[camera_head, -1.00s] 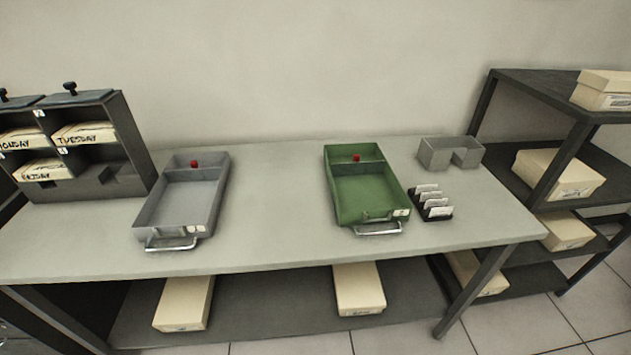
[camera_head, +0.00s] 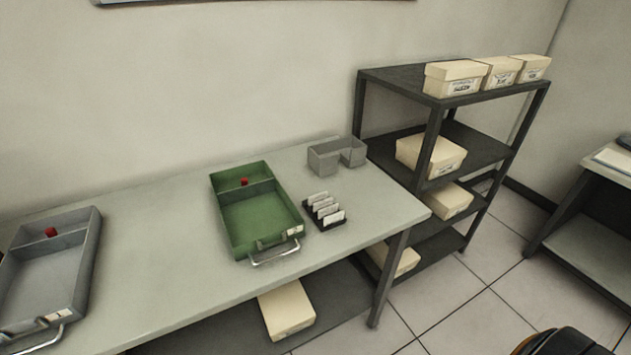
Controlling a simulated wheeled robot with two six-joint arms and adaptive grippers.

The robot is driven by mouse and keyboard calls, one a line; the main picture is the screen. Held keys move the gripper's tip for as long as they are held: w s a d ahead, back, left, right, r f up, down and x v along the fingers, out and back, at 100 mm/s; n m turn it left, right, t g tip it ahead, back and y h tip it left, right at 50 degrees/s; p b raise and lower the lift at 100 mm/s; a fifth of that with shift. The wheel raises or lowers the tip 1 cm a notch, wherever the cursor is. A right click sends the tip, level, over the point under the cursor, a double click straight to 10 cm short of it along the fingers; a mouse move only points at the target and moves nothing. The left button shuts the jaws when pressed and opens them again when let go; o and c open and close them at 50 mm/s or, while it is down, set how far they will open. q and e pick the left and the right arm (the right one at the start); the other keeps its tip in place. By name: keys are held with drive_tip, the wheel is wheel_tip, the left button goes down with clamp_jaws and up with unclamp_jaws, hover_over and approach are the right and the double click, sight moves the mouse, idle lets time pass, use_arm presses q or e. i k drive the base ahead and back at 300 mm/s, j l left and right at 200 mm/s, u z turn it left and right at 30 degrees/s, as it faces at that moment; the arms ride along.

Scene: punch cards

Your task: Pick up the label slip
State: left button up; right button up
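Several white label slips (camera_head: 324,206) stand in a small black rack on the grey table, just right of the green tray. I cannot tell which one is the label slip of the task. The green tray (camera_head: 232,237) has a red knob, a front handle and a small white tag. The grey tray (camera_head: 82,272), tagged too, lies at the left of the table. Neither of my grippers shows in the head view.
A grey open holder (camera_head: 325,159) stands at the table's back right. A dark shelf (camera_head: 399,77) with cream boxes (camera_head: 456,78) is right of the table. The table (camera_head: 160,225) is clear between the trays. A dark rounded object (camera_head: 562,342) is at the bottom right.

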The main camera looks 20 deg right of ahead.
sight(330, 210)
drive_tip(key=i+l, duration=0.1)
drive_tip(key=l, duration=0.3)
drive_tip(key=i+l, duration=0.1)
drive_tip(key=l, duration=0.3)
drive_tip(key=i+l+u, duration=0.1)
drive_tip(key=l, duration=0.3)
drive_tip(key=i+l, duration=0.15)
drive_tip(key=l, duration=0.25)
